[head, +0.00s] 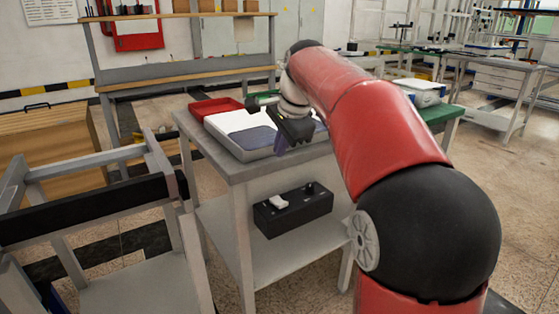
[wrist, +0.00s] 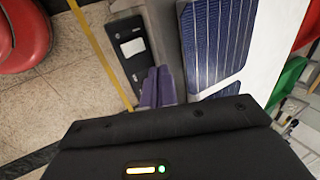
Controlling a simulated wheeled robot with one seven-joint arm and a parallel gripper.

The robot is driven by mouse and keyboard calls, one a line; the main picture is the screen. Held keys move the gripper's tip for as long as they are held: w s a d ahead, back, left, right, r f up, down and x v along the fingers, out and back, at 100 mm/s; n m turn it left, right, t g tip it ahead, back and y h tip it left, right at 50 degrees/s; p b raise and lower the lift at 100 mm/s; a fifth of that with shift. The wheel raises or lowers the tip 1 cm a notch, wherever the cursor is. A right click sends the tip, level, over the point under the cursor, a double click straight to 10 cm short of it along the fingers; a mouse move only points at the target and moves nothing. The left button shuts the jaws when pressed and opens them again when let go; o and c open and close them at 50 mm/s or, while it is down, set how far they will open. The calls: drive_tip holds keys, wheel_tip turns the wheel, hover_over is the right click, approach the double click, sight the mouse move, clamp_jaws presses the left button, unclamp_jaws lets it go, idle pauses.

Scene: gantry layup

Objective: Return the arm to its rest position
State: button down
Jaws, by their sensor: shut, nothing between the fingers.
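My arm reaches forward from the right of the head view, bent over a grey table (head: 240,170). My gripper (head: 279,146) hangs over the table's front edge, pointing down beside a white-lined tray (head: 240,121). In the wrist view its two purple fingers (wrist: 158,88) are together, with nothing between them. Dark blue gridded panels (wrist: 218,40) lie to the right of the fingers in that view. I cannot tell the exact height of the fingers above the table.
A red tray (head: 214,107) sits at the table's back left. A black box (head: 293,209) is on the lower shelf. A grey frame with a black bar (head: 90,207) stands at the left. A workbench (head: 190,76) is behind. Open floor shows at the far right.

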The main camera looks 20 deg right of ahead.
drive_tip(key=s+a+f+n, duration=0.1)
drive_tip(key=s+f+n, duration=0.2)
drive_tip(key=s+n, duration=0.8)
drive_tip(key=s+f+n, duration=0.1)
drive_tip(key=s+f, duration=0.5)
drive_tip(key=s, duration=0.3)
drive_tip(key=s+f+n+t+h, duration=0.1)
drive_tip(key=s+f+n, duration=0.1)
drive_tip(key=s+f, duration=0.4)
drive_tip(key=s, duration=0.3)
drive_tip(key=shift+a, duration=0.1)
